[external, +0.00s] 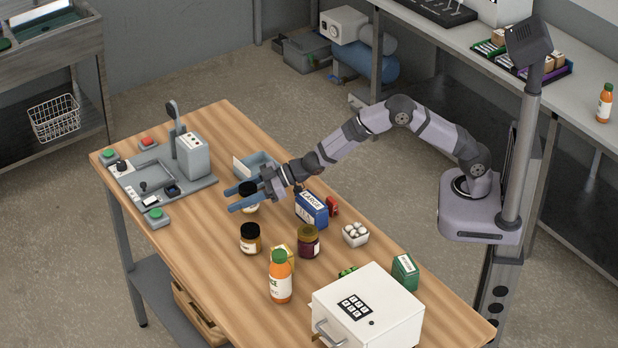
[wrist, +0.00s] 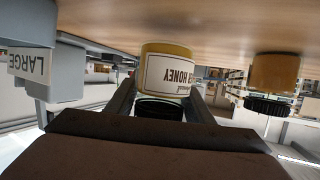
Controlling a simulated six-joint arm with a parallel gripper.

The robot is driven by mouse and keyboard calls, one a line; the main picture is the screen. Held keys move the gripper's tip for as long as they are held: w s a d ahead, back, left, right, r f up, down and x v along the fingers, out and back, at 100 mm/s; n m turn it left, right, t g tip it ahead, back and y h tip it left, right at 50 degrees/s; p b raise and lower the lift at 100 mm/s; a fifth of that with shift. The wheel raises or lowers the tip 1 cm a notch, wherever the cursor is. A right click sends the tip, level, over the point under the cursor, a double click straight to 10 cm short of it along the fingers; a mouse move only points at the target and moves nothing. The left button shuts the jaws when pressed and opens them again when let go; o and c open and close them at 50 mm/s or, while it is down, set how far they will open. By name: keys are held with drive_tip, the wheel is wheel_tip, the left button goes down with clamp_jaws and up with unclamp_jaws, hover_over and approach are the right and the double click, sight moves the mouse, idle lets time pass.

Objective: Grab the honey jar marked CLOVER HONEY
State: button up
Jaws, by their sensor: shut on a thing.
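The honey jar (external: 250,205) has a dark lid and a pale label. It stands at the far part of the wooden table, between the fingers of my gripper (external: 254,196). In the wrist view, which looks upside down, the jar (wrist: 168,68) shows amber with a white label; "HONEY" reads on it with the end of a word before it. The fingers are shut on its sides near the black lid. The jar looks upright at the tabletop; I cannot tell whether it touches. A second dark-lidded amber jar (external: 250,240) stands apart, nearer the camera.
A dark red jar (external: 308,241), an orange bottle (external: 281,280), an egg carton (external: 355,235) and a white safe (external: 370,308) stand nearer. A grey machine (external: 192,155) is at the far left.

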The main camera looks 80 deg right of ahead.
wheel_tip(320, 180, up, 8)
drive_tip(key=shift+r+p, duration=0.2)
drive_tip(key=shift+p, duration=0.15)
drive_tip(key=shift+a, duration=0.1)
